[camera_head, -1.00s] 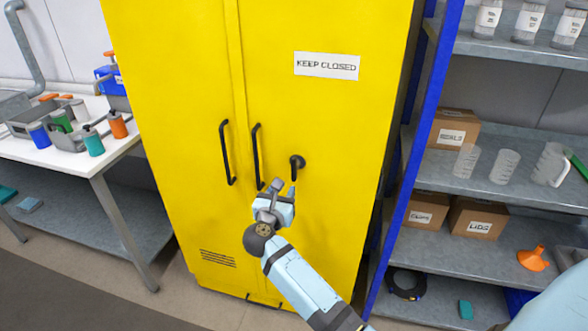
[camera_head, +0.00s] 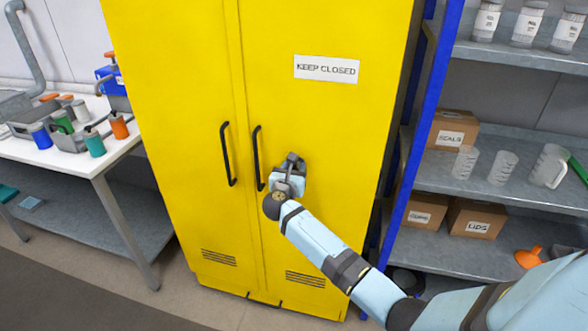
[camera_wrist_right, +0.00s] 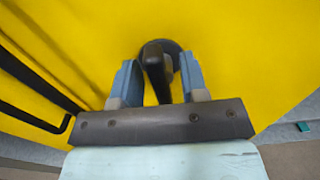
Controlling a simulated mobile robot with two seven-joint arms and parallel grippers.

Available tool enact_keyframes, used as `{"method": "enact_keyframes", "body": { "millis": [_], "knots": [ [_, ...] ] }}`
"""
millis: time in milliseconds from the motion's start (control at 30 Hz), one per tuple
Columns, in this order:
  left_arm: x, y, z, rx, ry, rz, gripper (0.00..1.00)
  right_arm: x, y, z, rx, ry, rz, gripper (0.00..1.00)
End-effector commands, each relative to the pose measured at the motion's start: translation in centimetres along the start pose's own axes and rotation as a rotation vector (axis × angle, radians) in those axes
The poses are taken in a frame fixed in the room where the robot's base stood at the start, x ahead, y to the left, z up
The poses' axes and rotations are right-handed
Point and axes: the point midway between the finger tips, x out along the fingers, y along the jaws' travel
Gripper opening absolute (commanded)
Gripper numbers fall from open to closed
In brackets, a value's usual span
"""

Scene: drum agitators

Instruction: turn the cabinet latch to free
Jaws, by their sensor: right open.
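The tall yellow cabinet (camera_head: 310,110) stands upright with both doors shut and a black handle on each. The black latch (camera_wrist_right: 156,70) is on the right door; in the right wrist view its lever points down toward my gripper. My right gripper (camera_wrist_right: 155,82) is open, with one blue finger on each side of the lever. A gap shows on both sides, so the fingers do not appear to grip it. In the head view my right gripper (camera_head: 291,170) covers most of the latch. My left gripper is not in view.
The right door's handle (camera_head: 258,158) is close to the left of my right gripper. A shelf with a blue post (camera_head: 418,130) stands to the right. A white bench (camera_head: 105,160) with bottles stands to the left.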

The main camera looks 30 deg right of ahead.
Motion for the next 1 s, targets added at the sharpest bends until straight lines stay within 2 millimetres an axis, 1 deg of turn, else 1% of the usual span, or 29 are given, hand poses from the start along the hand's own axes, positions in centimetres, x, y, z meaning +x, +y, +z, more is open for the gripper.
{"method": "enact_keyframes", "body": {
  "millis": [33,67,100,167,200,467,633,767,1000],
  "knots": [
    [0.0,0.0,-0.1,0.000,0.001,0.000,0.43,0.0,0.0,0.0,0.000,0.000,0.000,0.34],
    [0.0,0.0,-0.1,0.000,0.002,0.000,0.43,0.0,0.0,0.0,0.000,0.000,0.000,0.27],
    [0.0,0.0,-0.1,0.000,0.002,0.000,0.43,0.0,0.0,0.0,0.000,0.000,0.000,0.17],
    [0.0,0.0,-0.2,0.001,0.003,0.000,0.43,0.0,0.0,0.0,0.000,0.000,0.000,0.04],
    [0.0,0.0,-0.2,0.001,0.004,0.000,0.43,0.0,0.0,0.0,0.000,0.000,0.000,0.00],
    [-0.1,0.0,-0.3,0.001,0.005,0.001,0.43,-0.1,0.0,0.0,-0.013,0.002,-0.001,0.00],
    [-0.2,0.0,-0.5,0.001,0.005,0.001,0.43,-0.1,0.1,-0.1,-0.067,0.004,-0.001,0.00],
    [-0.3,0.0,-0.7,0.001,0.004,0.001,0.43,-0.2,0.1,-0.1,-0.145,0.006,-0.001,0.00],
    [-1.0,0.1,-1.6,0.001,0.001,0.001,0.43,-0.1,0.3,0.1,-0.355,0.006,-0.001,0.00]
  ]
}}
